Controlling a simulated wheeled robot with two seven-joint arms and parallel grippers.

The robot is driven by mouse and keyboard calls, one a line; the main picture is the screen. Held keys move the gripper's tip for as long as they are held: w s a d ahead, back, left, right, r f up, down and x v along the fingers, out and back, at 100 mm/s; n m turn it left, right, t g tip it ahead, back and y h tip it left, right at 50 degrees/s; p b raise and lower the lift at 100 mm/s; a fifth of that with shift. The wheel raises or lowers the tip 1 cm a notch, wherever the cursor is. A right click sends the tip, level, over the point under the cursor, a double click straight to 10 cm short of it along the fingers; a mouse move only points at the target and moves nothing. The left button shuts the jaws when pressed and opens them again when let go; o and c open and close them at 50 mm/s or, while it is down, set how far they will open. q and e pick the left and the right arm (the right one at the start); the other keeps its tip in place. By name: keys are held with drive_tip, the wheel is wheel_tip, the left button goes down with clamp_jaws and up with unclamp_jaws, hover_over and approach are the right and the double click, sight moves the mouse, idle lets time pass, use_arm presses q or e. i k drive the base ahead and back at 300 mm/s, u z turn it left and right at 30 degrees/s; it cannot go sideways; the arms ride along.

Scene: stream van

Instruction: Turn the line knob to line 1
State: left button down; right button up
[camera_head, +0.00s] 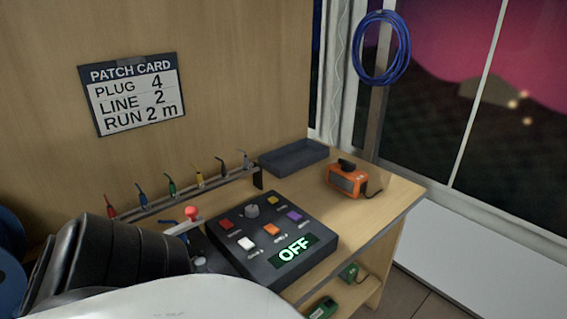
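A dark control box (262,262) sits on the wooden bench, tilted in view. A round grey knob (252,211) stands at the upper middle of its top face, among coloured buttons. Its pointer and small labels are too small to read. Its green display (293,250) reads OFF. No label shows clearly that this is the line knob. My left arm comes in from the lower left, with the black wrist end beside the box's left side. My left gripper (192,243) is mostly hidden or unclear there, left of the grey knob and apart from it. My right gripper is out of view.
The patch card (134,93) reads plug 4, line 2, run 2 m. A red ball-topped lever (192,213) stands left of the box. Several coloured plugs line a rack (188,192) behind. An orange device (345,181) and grey tray (293,157) stand at the right.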

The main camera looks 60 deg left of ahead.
sight(252, 211)
drive_tip(key=i, duration=2.4)
drive_tip(key=u, duration=3.35)
